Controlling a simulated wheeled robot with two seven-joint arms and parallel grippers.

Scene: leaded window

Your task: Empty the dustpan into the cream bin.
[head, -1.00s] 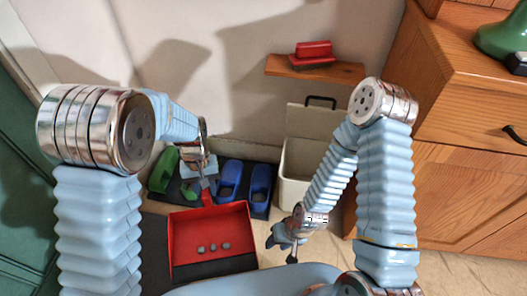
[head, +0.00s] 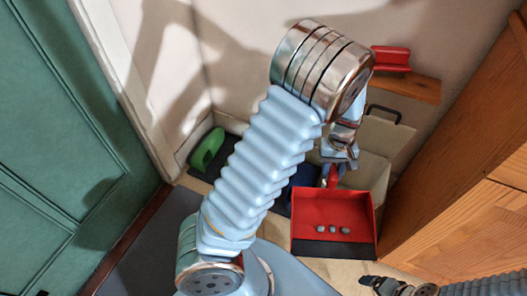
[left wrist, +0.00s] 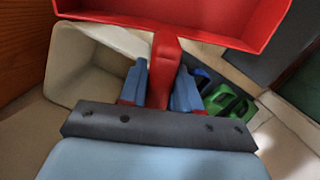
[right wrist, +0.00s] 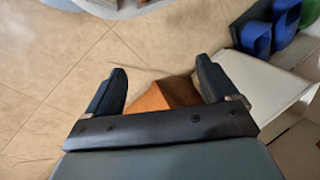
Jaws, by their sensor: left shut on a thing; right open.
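The red dustpan (head: 333,215) hangs from my left gripper (head: 333,172) in the head view, with several small grey lumps (head: 333,229) in its pan. In the left wrist view, the left gripper (left wrist: 160,88) is shut on the red handle (left wrist: 165,70). The cream bin (head: 372,165) stands behind the dustpan, partly hidden by it and my left arm; its lid is up. The bin also shows in the left wrist view (left wrist: 75,70), below the pan. My right gripper (right wrist: 160,88) is open and empty; it shows low at the right in the head view (head: 370,281).
A wooden shelf (head: 415,87) with a red block-shaped thing (head: 391,58) is above the bin. A wooden cabinet (head: 460,170) stands close on the right. Green shoes (head: 207,149) and blue shoes stand on a dark mat by the wall. A green door (head: 60,150) is on the left.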

